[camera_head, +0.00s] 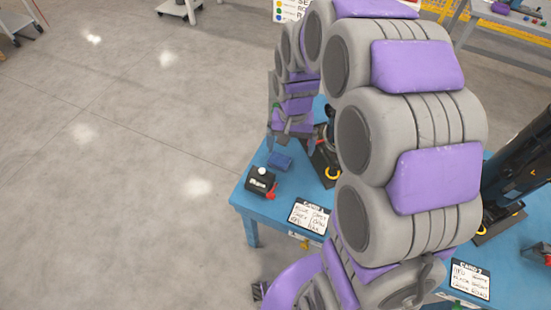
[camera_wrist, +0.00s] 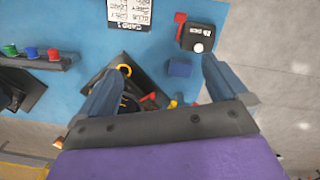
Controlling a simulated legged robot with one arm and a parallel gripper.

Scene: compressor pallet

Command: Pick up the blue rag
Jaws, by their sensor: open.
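The blue rag (camera_head: 279,161) is a small, dark blue, block-like piece lying on the blue table (camera_head: 249,196) near its left corner. In the wrist view the rag (camera_wrist: 180,67) shows between my two fingers, closer to the right one. My gripper (camera_head: 289,142) is above the table, just behind the rag in the head view. In the wrist view my gripper (camera_wrist: 160,68) is open, its fingers wide apart with nothing held. I cannot tell the exact height of the fingertips above the rag.
A black box with a white button and red lever (camera_head: 261,181) stands beside the rag. A written card (camera_head: 309,217) lies to its right. A black device with a yellow ring (camera_wrist: 125,85) is close to the left finger. Colored buttons (camera_wrist: 30,52) sit farther left. Open floor lies beyond the corner.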

